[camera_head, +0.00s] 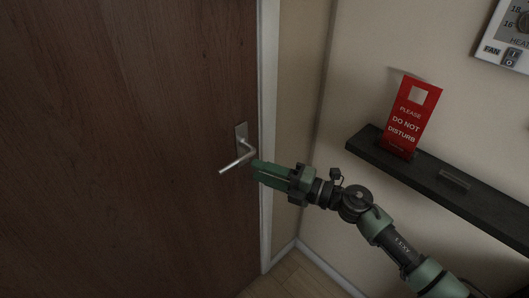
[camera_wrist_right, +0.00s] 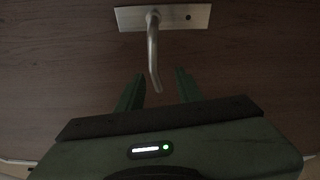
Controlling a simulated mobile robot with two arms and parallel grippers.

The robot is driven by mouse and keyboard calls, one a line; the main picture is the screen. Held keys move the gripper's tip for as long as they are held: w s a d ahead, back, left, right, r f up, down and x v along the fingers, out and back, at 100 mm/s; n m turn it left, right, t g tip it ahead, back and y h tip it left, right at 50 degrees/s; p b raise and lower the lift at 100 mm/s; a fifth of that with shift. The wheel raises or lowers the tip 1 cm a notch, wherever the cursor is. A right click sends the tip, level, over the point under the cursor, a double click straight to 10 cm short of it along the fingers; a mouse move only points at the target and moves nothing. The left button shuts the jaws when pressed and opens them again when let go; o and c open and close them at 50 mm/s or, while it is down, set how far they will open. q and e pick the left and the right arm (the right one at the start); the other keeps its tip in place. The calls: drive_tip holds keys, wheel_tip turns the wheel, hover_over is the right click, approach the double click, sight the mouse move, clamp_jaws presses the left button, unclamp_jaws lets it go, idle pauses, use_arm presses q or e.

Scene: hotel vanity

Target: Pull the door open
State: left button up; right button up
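The brown wooden door (camera_head: 120,130) fills the left of the head view and is shut against its frame. Its silver lever handle (camera_head: 237,161) sits near the right edge on a metal plate (camera_head: 241,133). My right gripper (camera_head: 256,170) is just right of the lever. In the right wrist view, the lever (camera_wrist_right: 153,60) hangs from its plate (camera_wrist_right: 190,17), and its end reaches toward the gap between the green fingers of my right gripper (camera_wrist_right: 158,88). The fingers are apart, with no visible contact on the lever. My left gripper is not in view.
A white door frame (camera_head: 268,130) runs beside the door. A dark shelf (camera_head: 450,190) on the right wall holds a red "do not disturb" sign (camera_head: 411,117). A thermostat (camera_head: 508,38) is above. A bit of floor (camera_head: 290,277) is clear below.

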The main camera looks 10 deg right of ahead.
sight(236, 160)
drive_tip(key=a, duration=0.1)
drive_tip(key=a+r+p, duration=0.1)
drive_tip(key=w+a, duration=0.1)
drive_tip(key=shift+a+r+n, duration=0.15)
drive_tip(key=shift+r+n, duration=0.15)
drive_tip(key=shift+n, duration=0.1)
drive_tip(key=x, duration=0.3)
drive_tip(key=shift+w+a+f+p, duration=0.2)
drive_tip(key=shift+w+p, duration=0.05)
drive_tip(key=shift+p, duration=0.15)
drive_tip(key=shift+w+a, duration=0.1)
drive_tip(key=shift+a, duration=0.1)
clamp_jaws()
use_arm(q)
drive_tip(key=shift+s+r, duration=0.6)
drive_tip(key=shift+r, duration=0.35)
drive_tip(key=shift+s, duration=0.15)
